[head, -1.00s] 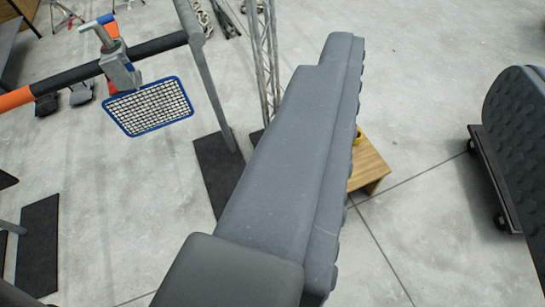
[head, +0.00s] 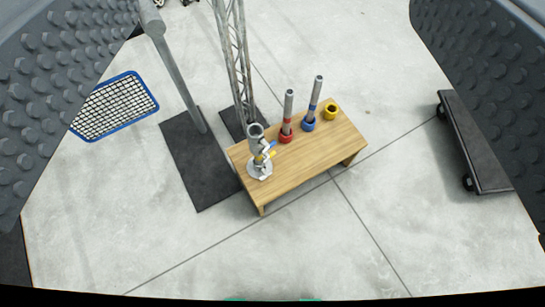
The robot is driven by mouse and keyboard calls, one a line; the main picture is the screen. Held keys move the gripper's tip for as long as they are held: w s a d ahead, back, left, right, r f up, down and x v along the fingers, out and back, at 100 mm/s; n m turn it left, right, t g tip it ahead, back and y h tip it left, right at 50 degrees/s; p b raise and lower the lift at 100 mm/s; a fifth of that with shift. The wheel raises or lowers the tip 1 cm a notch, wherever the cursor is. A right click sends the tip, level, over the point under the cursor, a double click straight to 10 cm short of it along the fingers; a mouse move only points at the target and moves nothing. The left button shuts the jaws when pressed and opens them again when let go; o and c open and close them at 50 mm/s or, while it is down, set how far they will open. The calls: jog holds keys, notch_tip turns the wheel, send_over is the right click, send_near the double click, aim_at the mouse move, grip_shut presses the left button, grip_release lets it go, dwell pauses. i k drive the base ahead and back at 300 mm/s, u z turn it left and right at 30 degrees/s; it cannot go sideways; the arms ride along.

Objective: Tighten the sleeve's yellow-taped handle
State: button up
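The sleeve (head: 255,134) is a short grey metal tube standing upright on a round grey base plate, at the left end of a small wooden table. Its yellow-taped handle (head: 273,154) and blue-taped handle (head: 268,146) are on the tube's right side, small in view. My gripper (head: 272,85) is open, its two large dark, studded jaws at the left and right edges of the head view. Nothing is between them close up. The table is seen from above, apart from the jaws.
The wooden table (head: 310,172) also carries a grey pipe in a red socket (head: 286,136), a pipe in a blue socket (head: 308,124) and an empty yellow socket (head: 332,112). A truss (head: 232,55), a grey stand (head: 172,70), a blue-rimmed mesh (head: 115,105) and a dark dolly (head: 472,145) surround it.

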aim_at(267, 156)
jog(key=z, duration=2.05)
jog(key=k, duration=1.05)
jog(key=u, duration=0.85)
jog(key=i, duration=0.95)
jog(key=z, duration=0.05)
